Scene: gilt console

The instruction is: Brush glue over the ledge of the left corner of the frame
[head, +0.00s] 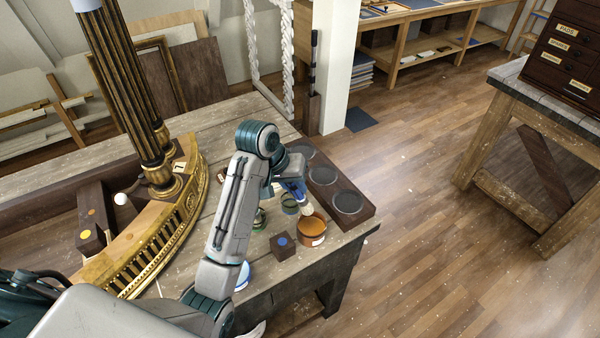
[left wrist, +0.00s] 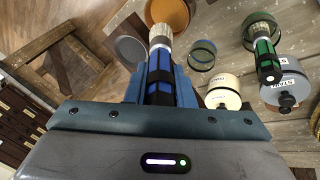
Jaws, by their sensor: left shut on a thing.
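My left gripper (head: 290,188) is shut on a brush with a blue handle (left wrist: 160,70). The brush's pale bristles (head: 307,210) point down at the rim of an orange-brown pot (head: 312,230) on the bench; I cannot tell whether they touch it. The bristle end (left wrist: 160,36) also shows in the left wrist view, with the pot (left wrist: 168,12) just beyond it. The curved gilt frame (head: 160,250) with its dark fluted columns stands on the bench to the left, well apart from the brush. Its ledge is partly hidden by my arm. My right gripper does not show.
A dark tray (head: 370,212) with round wells lies at the bench's right edge. A blue-dotted block (head: 282,245) stands beside the pot. Open floor lies to the right.

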